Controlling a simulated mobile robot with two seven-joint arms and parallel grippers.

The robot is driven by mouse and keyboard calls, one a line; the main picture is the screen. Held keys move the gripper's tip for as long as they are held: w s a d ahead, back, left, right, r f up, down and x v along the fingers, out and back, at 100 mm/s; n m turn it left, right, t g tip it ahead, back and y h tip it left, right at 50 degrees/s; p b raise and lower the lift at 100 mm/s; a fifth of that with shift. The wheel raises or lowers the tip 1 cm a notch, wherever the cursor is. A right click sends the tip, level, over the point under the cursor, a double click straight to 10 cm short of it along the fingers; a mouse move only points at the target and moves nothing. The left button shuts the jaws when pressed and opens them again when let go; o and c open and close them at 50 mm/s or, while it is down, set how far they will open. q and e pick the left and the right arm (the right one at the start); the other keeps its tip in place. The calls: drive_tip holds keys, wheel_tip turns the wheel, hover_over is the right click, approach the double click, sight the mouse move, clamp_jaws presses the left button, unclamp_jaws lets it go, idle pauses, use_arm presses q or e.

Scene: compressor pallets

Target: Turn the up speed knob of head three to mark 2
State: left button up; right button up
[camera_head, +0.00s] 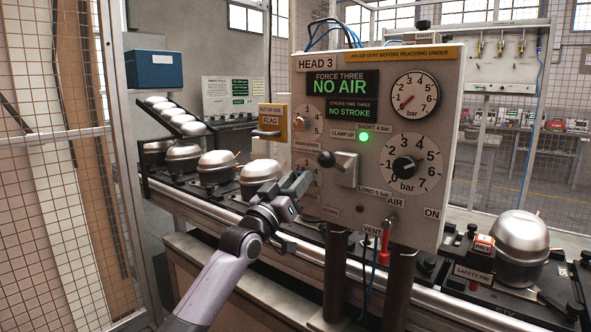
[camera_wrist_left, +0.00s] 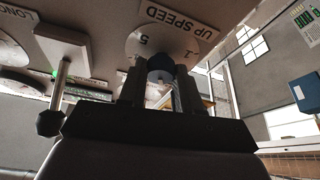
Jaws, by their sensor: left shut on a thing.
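The HEAD 3 panel (camera_head: 372,215) stands upright in front of me. The up speed knob (camera_wrist_left: 160,67) is a dark round knob on a pale dial (camera_wrist_left: 135,43) with marks 5 and 1 showing, beside the UP SPEED label (camera_wrist_left: 181,21). My left gripper (camera_head: 295,185) reaches the lower left dial (camera_head: 308,165) in the head view and covers much of it. In the left wrist view the gripper (camera_wrist_left: 160,88) has its fingers on both sides of the knob, shut on it. The knob's pointer is hidden. My right gripper is not in view.
The clamp lever (camera_head: 328,159) sticks out just right of the gripper. A red-handled vent valve (camera_head: 384,245) hangs below. Silver compressors (camera_head: 217,168) line the conveyor behind; another (camera_head: 521,240) stands at right.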

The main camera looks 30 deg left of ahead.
use_arm(q)
drive_tip(key=shift+d+n+g+y+p, duration=0.1)
drive_tip(key=shift+n+g+y+p, duration=0.15)
drive_tip(key=shift+n+y+p, duration=0.75)
drive_tip(key=shift+a+n+g+y+p, duration=0.1)
drive_tip(key=shift+n+g+y+p, duration=0.25)
drive_tip(key=shift+n+p, duration=1.35)
drive_tip(key=shift+d+n+g+y+p, duration=0.15)
drive_tip(key=shift+n+y+p, duration=0.65)
drive_tip(key=shift+n, duration=0.9)
drive_tip(key=o, duration=1)
drive_tip(key=shift+o, duration=0.2)
drive_tip(key=v, duration=0.7)
drive_tip(key=shift+b, duration=0.45)
